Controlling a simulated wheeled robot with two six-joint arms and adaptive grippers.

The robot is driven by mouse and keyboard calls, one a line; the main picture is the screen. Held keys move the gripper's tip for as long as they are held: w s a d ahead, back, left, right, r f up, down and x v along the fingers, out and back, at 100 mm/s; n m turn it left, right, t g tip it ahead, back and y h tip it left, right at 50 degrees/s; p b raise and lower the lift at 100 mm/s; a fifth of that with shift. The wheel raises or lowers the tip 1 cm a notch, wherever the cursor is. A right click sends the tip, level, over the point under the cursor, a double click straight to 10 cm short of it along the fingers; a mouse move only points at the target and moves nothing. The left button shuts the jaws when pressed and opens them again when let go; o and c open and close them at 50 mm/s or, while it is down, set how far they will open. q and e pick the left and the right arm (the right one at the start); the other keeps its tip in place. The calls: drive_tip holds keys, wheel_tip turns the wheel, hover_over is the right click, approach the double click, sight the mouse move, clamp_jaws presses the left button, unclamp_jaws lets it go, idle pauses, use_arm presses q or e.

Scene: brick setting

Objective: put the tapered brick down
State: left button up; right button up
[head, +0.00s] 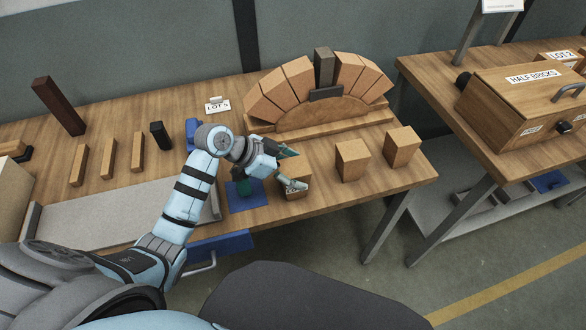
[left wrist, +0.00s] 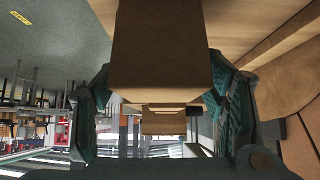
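The tapered brick (head: 297,191) is light tan and stands at the front right of the workbench, beside the blue mat (head: 246,194). My left gripper (head: 294,169) is over it, with one dark finger on its far side and one on its near side. The fingers look spread wider than the brick, and part of its top is hidden. In the left wrist view the brick (left wrist: 158,55) fills the upper middle between the two teal fingers (left wrist: 160,105). Exact contact at the fingers is hard to tell. My right gripper is not in view.
Two similar bricks (head: 352,160) (head: 402,147) stand to the right. Behind is a brick arch (head: 300,85) on a wooden form with a dark keystone (head: 324,67). A second table (head: 440,85) holds a wooden box (head: 520,105).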

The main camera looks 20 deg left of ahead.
use_arm(q)
drive_tip(key=shift+r, duration=0.1)
drive_tip(key=shift+s+a+r, duration=0.1)
drive_tip(key=shift+a+r, duration=0.1)
drive_tip(key=shift+r, duration=0.05)
drive_tip(key=p+v, duration=0.1)
drive_tip(key=v, duration=1)
drive_tip(key=shift+s+r+p, duration=0.15)
drive_tip(key=shift+p, duration=0.25)
drive_tip(key=shift+a, duration=0.1)
